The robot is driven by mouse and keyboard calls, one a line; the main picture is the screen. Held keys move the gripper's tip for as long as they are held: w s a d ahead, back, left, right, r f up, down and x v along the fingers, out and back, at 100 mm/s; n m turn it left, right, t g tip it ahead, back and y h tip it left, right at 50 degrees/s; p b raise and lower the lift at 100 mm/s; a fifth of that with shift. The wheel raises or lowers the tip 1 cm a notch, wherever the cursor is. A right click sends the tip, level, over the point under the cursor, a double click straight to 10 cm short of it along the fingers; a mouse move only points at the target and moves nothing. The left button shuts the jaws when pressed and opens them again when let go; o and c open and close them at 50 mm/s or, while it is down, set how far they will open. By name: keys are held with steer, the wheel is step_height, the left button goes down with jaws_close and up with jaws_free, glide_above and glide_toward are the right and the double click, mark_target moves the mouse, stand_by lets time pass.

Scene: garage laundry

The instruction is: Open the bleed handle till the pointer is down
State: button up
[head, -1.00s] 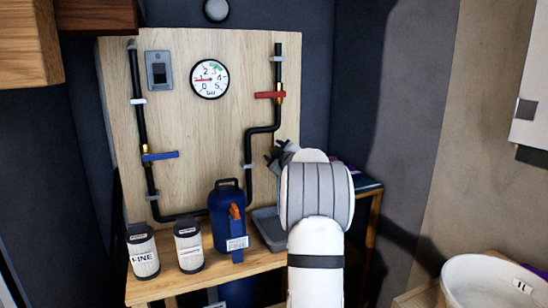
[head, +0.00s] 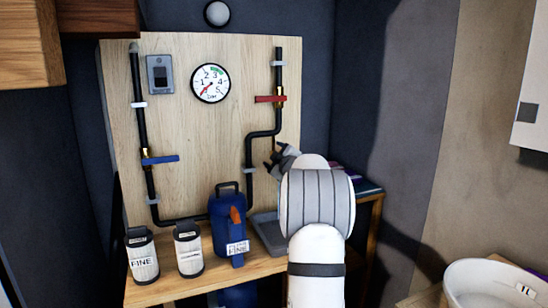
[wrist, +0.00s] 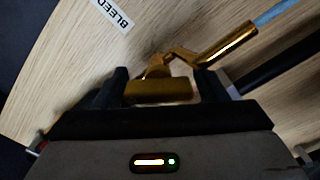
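The round pressure gauge (head: 210,83) is on the wooden board in the head view. Its red needle points down and to the left, near 0. The brass bleed handle (wrist: 158,91) shows in the wrist view between my fingers, with a brass spout (wrist: 225,42) beyond it. A white label reading BLEED (wrist: 116,14) is on the board close by. My gripper (head: 274,160) is at the lower right of the board, its fingers at both ends of the handle. It looks shut on the handle, which is hidden in the head view.
A red lever (head: 269,99) and a blue lever (head: 160,160) sit on the black pipes. A blue jug (head: 222,225), two white containers (head: 188,250) and a grey tray (head: 268,232) stand on the wooden bench under the board.

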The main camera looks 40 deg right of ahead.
steer(key=shift+o, duration=0.6)
steer(key=shift+s, duration=0.1)
steer(key=v, duration=0.7)
steer(key=shift+s, duration=0.3)
steer(key=shift+c, duration=0.4)
